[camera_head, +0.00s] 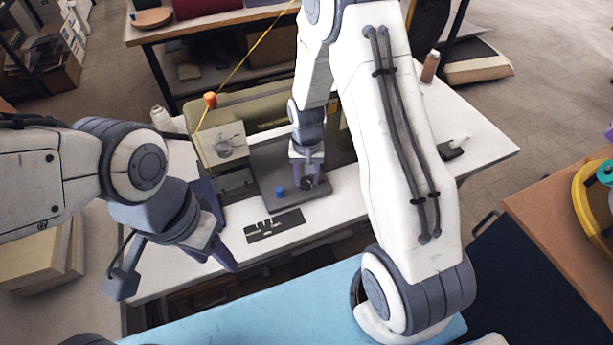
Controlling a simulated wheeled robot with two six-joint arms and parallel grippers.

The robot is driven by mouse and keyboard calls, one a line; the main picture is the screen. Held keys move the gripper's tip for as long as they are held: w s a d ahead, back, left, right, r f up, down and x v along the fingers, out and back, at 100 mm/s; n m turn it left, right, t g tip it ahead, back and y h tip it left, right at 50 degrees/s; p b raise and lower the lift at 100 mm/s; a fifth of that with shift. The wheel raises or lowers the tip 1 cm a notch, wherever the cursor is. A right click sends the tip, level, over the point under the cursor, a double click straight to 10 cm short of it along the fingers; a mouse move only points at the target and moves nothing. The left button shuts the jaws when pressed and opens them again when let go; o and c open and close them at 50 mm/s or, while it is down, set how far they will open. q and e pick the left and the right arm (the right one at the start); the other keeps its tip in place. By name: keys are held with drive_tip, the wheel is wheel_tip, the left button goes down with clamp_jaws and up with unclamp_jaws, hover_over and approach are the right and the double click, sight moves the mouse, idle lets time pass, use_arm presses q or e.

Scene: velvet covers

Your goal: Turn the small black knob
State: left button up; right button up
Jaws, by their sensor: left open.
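The small black knob (307,184) sits on the dark grey plate (265,170) of an olive sewing machine on the white table. My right gripper (307,180) points down over it, with its fingers around the knob's sides and partly hiding it. I cannot tell whether the fingers touch it. A small blue knob (280,191) stands on the same plate, just left of the black one. My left gripper (224,254) is open and empty, at the left of the table, away from both knobs.
A black slotted plate (274,226) lies on the white table (335,205) in front of the machine. A light blue surface (300,308) is nearest me. The table's right side is mostly free.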

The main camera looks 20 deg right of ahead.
clamp_jaws()
drive_tip(key=shift+n, duration=0.3)
drive_tip(key=n, duration=0.3)
drive_tip(key=shift+n+p, duration=0.3)
drive_tip(key=n, duration=0.4)
drive_tip(key=shift+n, duration=0.3)
drive_tip(key=n+p, duration=0.1)
drive_tip(key=n, duration=0.4)
drive_tip(key=shift+n, duration=2.3)
